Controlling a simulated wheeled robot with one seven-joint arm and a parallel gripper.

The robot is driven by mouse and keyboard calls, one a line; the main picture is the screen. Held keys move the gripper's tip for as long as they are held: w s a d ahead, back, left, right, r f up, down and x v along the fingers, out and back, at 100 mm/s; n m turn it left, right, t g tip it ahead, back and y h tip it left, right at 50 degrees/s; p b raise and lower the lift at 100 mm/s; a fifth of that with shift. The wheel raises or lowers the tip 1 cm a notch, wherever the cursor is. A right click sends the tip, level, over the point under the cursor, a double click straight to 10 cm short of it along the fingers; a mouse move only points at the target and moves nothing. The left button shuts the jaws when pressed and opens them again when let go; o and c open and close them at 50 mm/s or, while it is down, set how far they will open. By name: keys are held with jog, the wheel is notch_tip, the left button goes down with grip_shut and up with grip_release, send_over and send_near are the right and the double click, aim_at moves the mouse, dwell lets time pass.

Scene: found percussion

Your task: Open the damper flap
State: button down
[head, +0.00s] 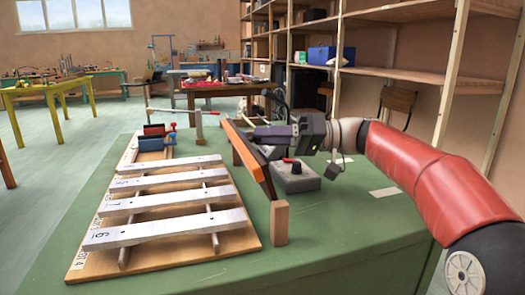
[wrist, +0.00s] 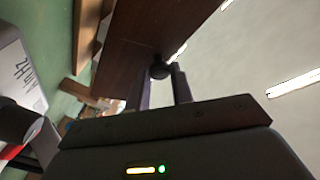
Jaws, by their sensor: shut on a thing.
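The damper flap (head: 247,158) is a long board with an orange face and a dark edge, standing tilted beside the metal bars on the green table. In the wrist view the flap's dark brown face (wrist: 150,32) fills the upper middle. A round black knob (wrist: 160,70) sits at its edge. My gripper (head: 262,135) reaches in from the right, at the flap's upper part. In the wrist view its two fingers (wrist: 163,84) are shut on the knob. The exact finger contact is partly hidden in the head view.
Numbered metal bars (head: 160,205) lie on a wooden base left of the flap. A wooden post (head: 279,222) stands at the flap's near end. A grey box (head: 295,180) with a black knob sits below my arm. The green table's (head: 330,240) near right is mostly clear.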

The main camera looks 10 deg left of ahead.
jog(key=shift+w+d+f+y+b, duration=0.25)
jog(key=shift+d+f+y+b, duration=0.15)
jog(key=shift+y+b, duration=0.3)
jog(key=shift+r+m, duration=0.1)
jog(key=shift+m, duration=0.2)
jog(key=c, duration=1.2)
grip_release()
jog(key=shift+c, duration=0.2)
jog(key=v, duration=0.8)
jog(key=shift+a, duration=0.1)
